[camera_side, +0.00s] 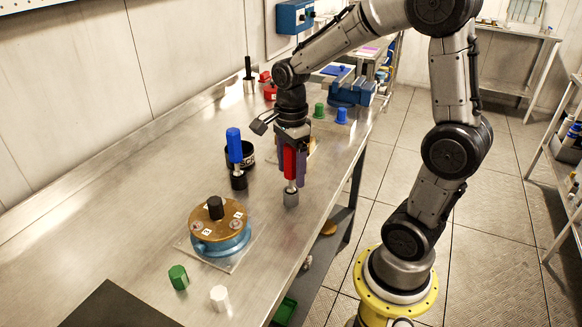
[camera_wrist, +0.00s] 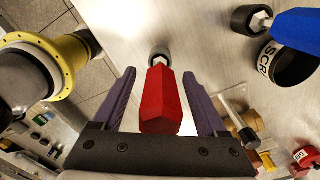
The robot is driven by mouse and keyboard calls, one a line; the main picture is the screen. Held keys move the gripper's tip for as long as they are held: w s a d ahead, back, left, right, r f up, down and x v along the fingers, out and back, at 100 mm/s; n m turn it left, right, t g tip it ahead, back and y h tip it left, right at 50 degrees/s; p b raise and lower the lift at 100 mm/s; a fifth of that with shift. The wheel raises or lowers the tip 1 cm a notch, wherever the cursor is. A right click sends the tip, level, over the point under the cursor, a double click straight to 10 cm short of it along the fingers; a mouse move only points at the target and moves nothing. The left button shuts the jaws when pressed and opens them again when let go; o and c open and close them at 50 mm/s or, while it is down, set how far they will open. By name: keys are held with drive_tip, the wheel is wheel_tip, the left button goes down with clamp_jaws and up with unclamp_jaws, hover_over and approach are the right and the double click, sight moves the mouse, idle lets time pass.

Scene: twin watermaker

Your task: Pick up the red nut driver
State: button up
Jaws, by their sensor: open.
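The red nut driver (camera_side: 289,163) stands upright on the metal bench near its front edge, with a red handle on top and a grey socket at the bottom. In the wrist view its red handle (camera_wrist: 161,100) lies between the two purple fingers. My gripper (camera_side: 291,170) is open and lowered around the handle, one finger on each side. In the wrist view my gripper (camera_wrist: 158,90) shows a gap between the handle and each finger. The lower shaft and socket are in the clear below the fingers.
A blue nut driver (camera_side: 235,148) stands left of my gripper, by a black round cup (camera_side: 246,155). A brass-topped blue fixture (camera_side: 219,232) sits on a clear plate in front. Green (camera_side: 178,277) and white (camera_side: 220,297) pieces stand nearer the camera. A blue vise (camera_side: 352,93) is behind.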

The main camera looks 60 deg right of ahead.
clamp_jaws()
idle(0.3)
drive_tip(key=shift+r, duration=0.2)
drive_tip(key=shift+r, duration=0.6)
drive_tip(key=s+a+r, duration=0.4)
drive_tip(key=s+r, duration=0.7)
drive_tip(key=s, duration=0.2)
drive_tip(key=shift+s+r, duration=0.2)
drive_tip(key=shift+r, duration=0.05)
